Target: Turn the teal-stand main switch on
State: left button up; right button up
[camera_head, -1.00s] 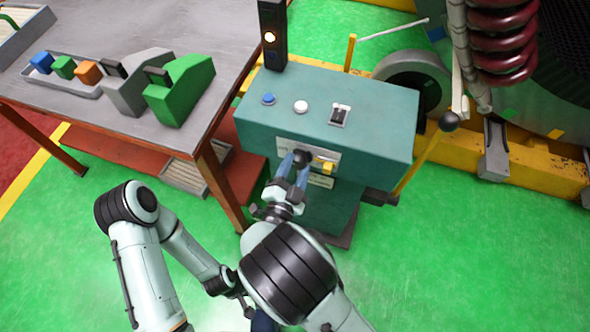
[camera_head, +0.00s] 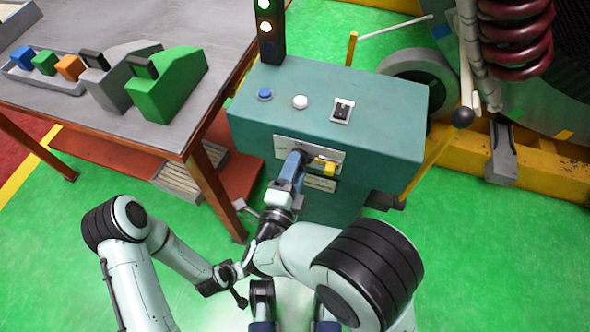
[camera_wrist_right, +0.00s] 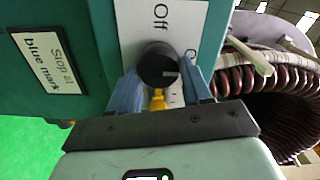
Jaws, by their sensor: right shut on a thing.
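The teal stand (camera_head: 375,145) has a dark rotary main switch knob (camera_wrist_right: 158,66) on its front plate. My right gripper (camera_head: 292,168) is shut on this knob, with a blue finger on each side, as the right wrist view (camera_wrist_right: 160,92) shows. In that view a pale mark on the knob points right, toward a partly covered label starting with "O"; "Off" stands above the knob.
A light tower (camera_head: 270,30) behind the stand shows a green and a pale lamp lit. Blue and white buttons and a small toggle are on the stand's top. A black-knobbed yellow lever (camera_head: 440,150) rises at right. A workbench (camera_head: 60,105) with coloured parts stands at left.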

jog(key=shift+r, duration=0.1)
dwell(0.3)
jog(key=o, duration=1.1)
jog(key=shift+c, duration=0.2)
pick_arm(q)
jog(key=shift+s+d+r+g+p, duration=0.15)
jog(key=shift+s+d+r+p, duration=0.15)
jog(key=shift+s, duration=0.15)
jog(key=shift+s+d+r+g+p, duration=0.15)
jog(key=shift+s+r+p, duration=0.1)
jog(key=shift+s, duration=0.2)
pick_arm(e)
jog(key=v, duration=1.3)
jog(key=shift+s, duration=0.15)
